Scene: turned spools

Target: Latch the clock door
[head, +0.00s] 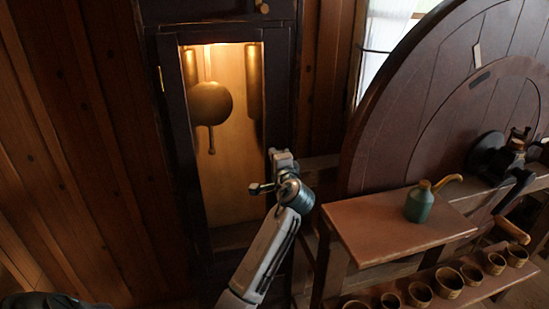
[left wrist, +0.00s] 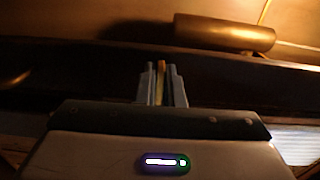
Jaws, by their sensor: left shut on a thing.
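The tall dark clock (head: 281,85) stands against the wall. Its framed door (head: 178,150) has a small brass hinge on the left and looks flush with the case, though I cannot tell if it is fully closed. My left gripper (head: 276,154) is at the door's right edge. In the left wrist view, its fingers (left wrist: 162,85) are shut on a narrow brass latch piece (left wrist: 161,72), standing upright against the dark frame. The latch is hidden by the gripper in the head view. My right gripper is not in view.
Inside the lit clock are a pendulum (head: 210,103) and brass weights (head: 254,80). A wooden bench (head: 385,222) at right carries a green oil can (head: 420,203), with several small cups (head: 449,282) below. A large round wooden wheel (head: 415,100) stands behind.

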